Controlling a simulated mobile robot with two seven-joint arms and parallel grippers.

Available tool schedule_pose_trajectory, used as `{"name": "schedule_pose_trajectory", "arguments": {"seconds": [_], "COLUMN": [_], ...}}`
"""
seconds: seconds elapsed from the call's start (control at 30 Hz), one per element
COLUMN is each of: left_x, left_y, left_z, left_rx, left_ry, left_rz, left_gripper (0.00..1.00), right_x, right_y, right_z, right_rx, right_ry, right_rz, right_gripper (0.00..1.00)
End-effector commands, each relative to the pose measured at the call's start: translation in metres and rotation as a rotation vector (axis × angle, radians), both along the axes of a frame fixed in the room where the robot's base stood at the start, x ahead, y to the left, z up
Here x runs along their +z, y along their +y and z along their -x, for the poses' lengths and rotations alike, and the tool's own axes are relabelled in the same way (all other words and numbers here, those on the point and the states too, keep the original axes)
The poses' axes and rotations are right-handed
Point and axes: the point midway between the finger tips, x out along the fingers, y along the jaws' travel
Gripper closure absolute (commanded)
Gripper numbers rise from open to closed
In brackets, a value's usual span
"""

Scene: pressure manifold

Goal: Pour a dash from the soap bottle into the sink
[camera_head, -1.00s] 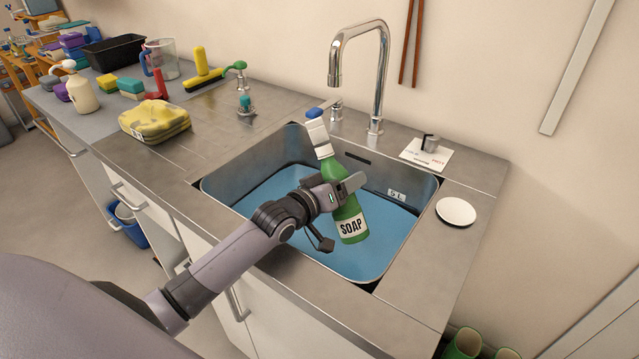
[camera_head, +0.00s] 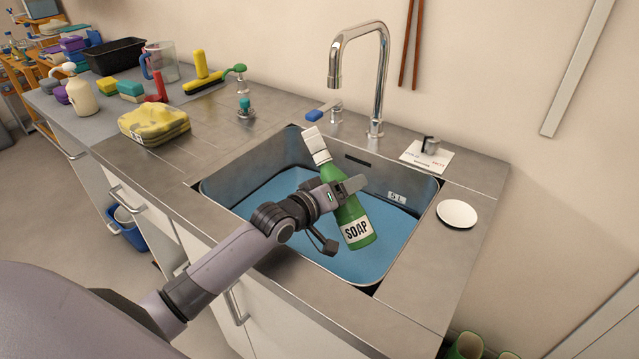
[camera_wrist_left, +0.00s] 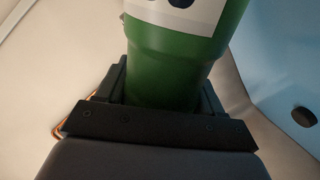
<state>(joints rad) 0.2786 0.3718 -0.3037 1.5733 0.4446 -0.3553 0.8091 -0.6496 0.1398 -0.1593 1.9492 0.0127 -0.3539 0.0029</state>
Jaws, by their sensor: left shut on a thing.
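The green soap bottle (camera_head: 348,212), with a white neck and cap and a white SOAP label, is over the sink (camera_head: 222,187). It leans with its neck up to the left and its base down to the right. My left gripper (camera_head: 343,192) is shut around its middle and covers part of it. In the left wrist view the green bottle (camera_wrist_left: 170,70) sits between the dark jaws (camera_wrist_left: 160,110). I cannot tell whether the bottle's mouth is open. The basin is blue inside. My right gripper is not in view.
The chrome faucet (camera_head: 377,80) arches behind the sink, near the bottle's neck. A blue-tipped lever (camera_head: 318,113) is beside it. A white disc (camera_head: 457,213) lies right of the sink. A yellow sponge (camera_head: 153,124) and a brush (camera_head: 205,84) lie on the left counter.

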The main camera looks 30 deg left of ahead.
Motion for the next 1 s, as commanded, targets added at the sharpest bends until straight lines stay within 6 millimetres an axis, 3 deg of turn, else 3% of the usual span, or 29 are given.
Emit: {"name": "schedule_pose_trajectory", "arguments": {"seconds": [1.0], "left_x": [0.0007], "left_y": [-0.0029], "left_z": [0.0009], "left_rx": [0.0], "left_ry": [0.024], "left_rz": [0.058], "left_gripper": [0.81], "right_x": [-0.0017], "right_y": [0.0], "right_z": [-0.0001], "right_rx": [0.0], "right_ry": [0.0], "right_rz": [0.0], "right_gripper": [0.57]}}
